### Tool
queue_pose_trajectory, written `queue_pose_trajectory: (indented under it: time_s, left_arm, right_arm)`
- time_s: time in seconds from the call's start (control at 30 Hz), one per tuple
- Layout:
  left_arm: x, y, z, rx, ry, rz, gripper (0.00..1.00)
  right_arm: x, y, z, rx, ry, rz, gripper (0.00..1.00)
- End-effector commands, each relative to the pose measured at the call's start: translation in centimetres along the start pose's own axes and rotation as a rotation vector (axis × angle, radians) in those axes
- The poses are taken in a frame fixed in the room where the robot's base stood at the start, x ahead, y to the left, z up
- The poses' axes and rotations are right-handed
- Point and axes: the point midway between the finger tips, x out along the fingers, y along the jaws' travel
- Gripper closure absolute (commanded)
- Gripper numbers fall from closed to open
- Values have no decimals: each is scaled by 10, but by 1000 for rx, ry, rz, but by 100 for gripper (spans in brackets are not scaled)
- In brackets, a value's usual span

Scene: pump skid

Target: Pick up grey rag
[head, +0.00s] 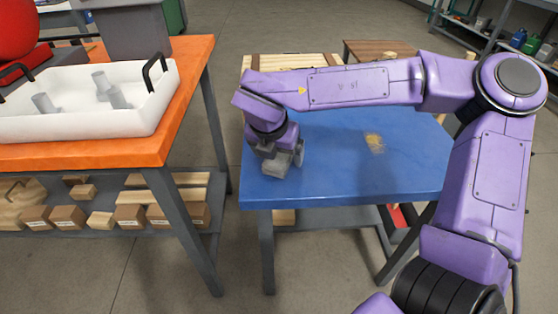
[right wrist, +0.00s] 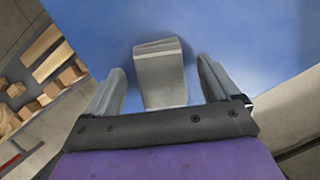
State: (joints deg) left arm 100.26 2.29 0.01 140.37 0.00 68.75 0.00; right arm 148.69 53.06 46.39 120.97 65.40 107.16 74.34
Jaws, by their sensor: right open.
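The grey rag (right wrist: 161,75) shows in the right wrist view as a folded, light grey shape on the blue tabletop. It sits between the two fingers of my right gripper (right wrist: 160,68), with blue table surface showing on both sides. The fingers are apart and do not visibly press on it. In the head view my right gripper (head: 284,158) points down over the left front part of the blue table (head: 340,187). There its grey fingers and the rag are hard to tell apart. My left gripper is out of view.
An orange table (head: 190,95) stands on the left, with a white tray (head: 90,122) holding grey parts. A floor gap separates the two tables. Wooden blocks (head: 130,215) lie on the lower shelf.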

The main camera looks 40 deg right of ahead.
Motion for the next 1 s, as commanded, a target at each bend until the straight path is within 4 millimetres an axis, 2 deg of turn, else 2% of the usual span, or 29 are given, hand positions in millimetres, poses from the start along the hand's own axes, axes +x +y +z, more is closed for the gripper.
queue_pose_trajectory:
  time_s: [0.03,0.2,0.27,0.3,0.47,0.67,0.77,1.0]
  left_arm:
    - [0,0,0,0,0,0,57]
    - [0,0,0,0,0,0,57]
    - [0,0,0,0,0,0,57]
    - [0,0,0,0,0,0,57]
    - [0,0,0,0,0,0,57]
    - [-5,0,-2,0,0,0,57]
    - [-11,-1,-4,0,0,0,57]
    - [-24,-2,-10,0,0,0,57]
  right_arm:
    - [0,0,0,0,0,0,17]
    - [-1,0,0,-1,0,0,71]
    - [-1,0,0,-1,0,0,71]
    - [-1,0,0,-1,0,0,76]
    - [-1,0,0,-1,0,0,76]
    - [-17,1,7,0,-3,2,76]
    - [-37,-1,14,1,-3,4,76]
    - [-104,-54,15,2,-2,8,76]
